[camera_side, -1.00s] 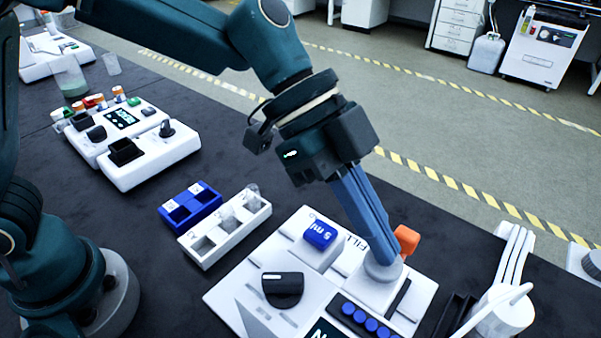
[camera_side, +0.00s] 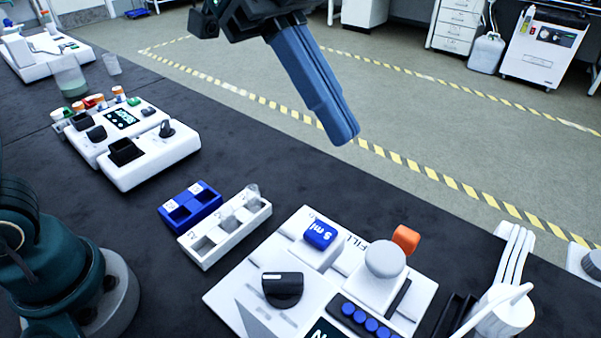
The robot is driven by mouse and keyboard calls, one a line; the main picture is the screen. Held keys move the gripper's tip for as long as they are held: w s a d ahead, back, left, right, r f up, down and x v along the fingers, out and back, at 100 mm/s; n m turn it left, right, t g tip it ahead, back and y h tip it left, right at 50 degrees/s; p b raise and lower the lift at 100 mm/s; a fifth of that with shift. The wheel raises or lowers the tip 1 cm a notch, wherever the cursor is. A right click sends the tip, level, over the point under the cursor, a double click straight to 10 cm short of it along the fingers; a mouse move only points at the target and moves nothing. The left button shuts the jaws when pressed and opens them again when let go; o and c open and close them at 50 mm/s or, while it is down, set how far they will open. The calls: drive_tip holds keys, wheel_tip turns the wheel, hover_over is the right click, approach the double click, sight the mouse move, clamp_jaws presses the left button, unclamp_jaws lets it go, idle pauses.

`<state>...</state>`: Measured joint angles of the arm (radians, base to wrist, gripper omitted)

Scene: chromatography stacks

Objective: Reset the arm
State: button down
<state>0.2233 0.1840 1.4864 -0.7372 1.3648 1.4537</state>
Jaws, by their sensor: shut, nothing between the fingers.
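My gripper (camera_side: 343,138) is at the upper middle, raised well above the bench, with its long blue fingers together and nothing between them. It points down and to the right. Below it and apart from it stands a white device (camera_side: 250,290) with a grey-white round knob (camera_side: 385,257), an orange block (camera_side: 405,238), a blue "5 ml" block (camera_side: 320,235) and a black knob (camera_side: 283,289). The upper part of my arm is outside the view.
A white rack (camera_side: 225,228) and a blue rack (camera_side: 190,206) sit left of the device. Another white device (camera_side: 150,160) with a small display, several orange-capped vials and a beaker (camera_side: 70,78) stand farther left. A white holder (camera_side: 500,310) is at the lower right.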

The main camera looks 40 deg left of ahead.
idle(0.4)
drive_tip(key=s+a+f+n+t+y, duration=0.3)
drive_tip(key=s+a+f+n+y, duration=0.1)
drive_tip(key=a+n, duration=0.5)
drive_tip(key=s+a+f+n+t+y, duration=0.2)
drive_tip(key=s+a+f+n+y, duration=0.2)
drive_tip(key=a+f+n, duration=0.3)
drive_tip(key=a+n, duration=0.1)
drive_tip(key=a, duration=0.2)
drive_tip(key=shift+s+n+t, duration=0.35)
drive_tip(key=shift+n+t, duration=0.05)
